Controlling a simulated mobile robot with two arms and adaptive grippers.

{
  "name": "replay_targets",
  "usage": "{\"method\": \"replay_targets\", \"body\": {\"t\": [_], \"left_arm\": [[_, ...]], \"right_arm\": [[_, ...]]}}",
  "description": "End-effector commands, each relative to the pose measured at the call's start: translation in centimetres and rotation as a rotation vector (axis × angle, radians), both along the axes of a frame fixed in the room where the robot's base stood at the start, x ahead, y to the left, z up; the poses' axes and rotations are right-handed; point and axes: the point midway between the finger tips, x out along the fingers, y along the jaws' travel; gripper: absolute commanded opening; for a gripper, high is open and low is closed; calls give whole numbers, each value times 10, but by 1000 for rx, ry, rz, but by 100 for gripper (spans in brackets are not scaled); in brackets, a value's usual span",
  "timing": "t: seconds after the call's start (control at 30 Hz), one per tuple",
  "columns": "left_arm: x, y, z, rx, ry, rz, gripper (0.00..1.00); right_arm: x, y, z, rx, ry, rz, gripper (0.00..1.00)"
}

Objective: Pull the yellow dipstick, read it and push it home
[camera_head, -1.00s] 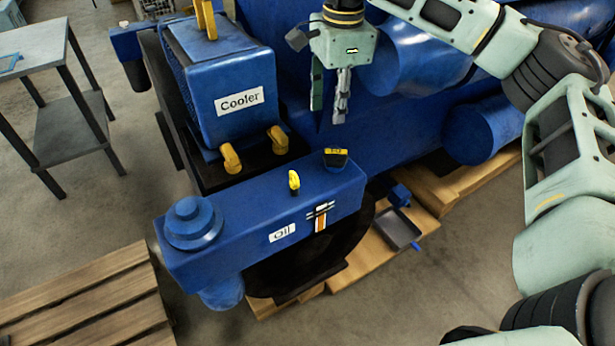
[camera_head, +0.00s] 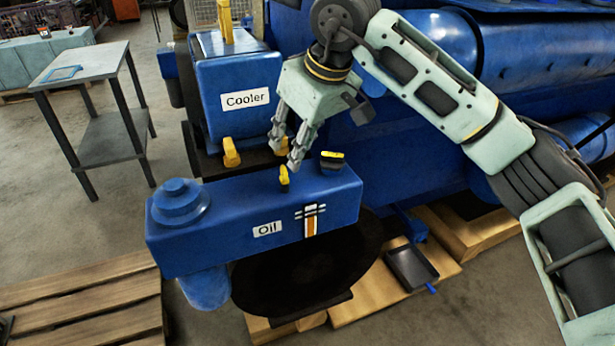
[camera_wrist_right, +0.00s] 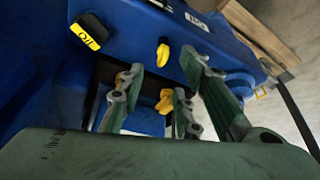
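The yellow dipstick handle (camera_head: 284,176) stands upright on top of the blue oil housing (camera_head: 225,205), seated in it. It also shows in the right wrist view (camera_wrist_right: 163,53), just beyond the gap between the fingertips. My right gripper (camera_head: 285,152) is open and empty, pointing down just above the handle, with fingers spread either side. It does not appear to touch the handle. My left gripper is not in view.
A black-and-yellow oil filler cap (camera_head: 332,160) stands close right of the dipstick. Behind are the blue cooler (camera_head: 240,75) and a yellow cooler handle (camera_head: 231,153). A grey table (camera_head: 110,140) stands left. A dark tray (camera_head: 411,268) lies on the pallet at right.

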Motion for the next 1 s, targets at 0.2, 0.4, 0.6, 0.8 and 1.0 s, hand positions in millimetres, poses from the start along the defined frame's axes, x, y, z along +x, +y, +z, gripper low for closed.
{"method": "replay_targets", "body": {"t": [0.2,0.4,0.6,0.8,1.0], "left_arm": [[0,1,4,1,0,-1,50],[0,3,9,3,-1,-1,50],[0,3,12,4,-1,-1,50],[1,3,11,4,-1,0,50],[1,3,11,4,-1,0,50]], "right_arm": [[6,8,-21,-2,0,17,31],[15,15,-51,-2,2,15,31],[21,20,-68,-2,-1,15,31],[22,21,-72,-2,-3,15,31],[22,20,-72,-2,-3,14,23]]}}
